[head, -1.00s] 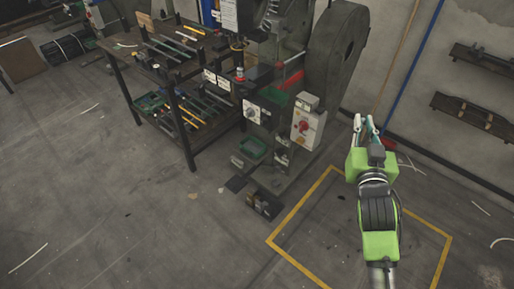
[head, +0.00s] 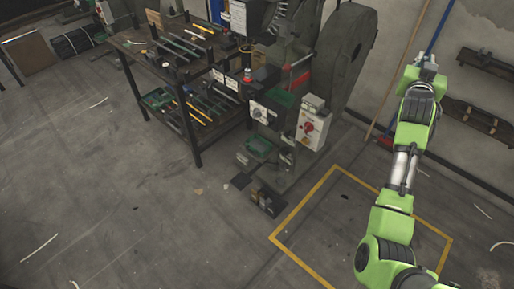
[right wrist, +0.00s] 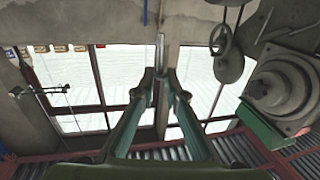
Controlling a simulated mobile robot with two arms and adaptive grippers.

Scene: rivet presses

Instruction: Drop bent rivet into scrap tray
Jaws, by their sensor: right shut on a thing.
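My right gripper (head: 428,58) is raised at the upper right in the head view, far to the right of the press. In the right wrist view its two fingers (right wrist: 160,76) close on a thin grey metal pin, the rivet (right wrist: 160,48), which sticks out beyond the tips. No bend shows from this angle. In the head view the rivet cannot be made out. A green tray (head: 259,147) sits low at the front of the press; I cannot tell whether it is the scrap tray. My left gripper is out of view.
The dark press (head: 338,60) has a grey control box (head: 312,128) with a red knob. A tool bench (head: 150,52) stands to its left. The grey floor at left is mostly clear.

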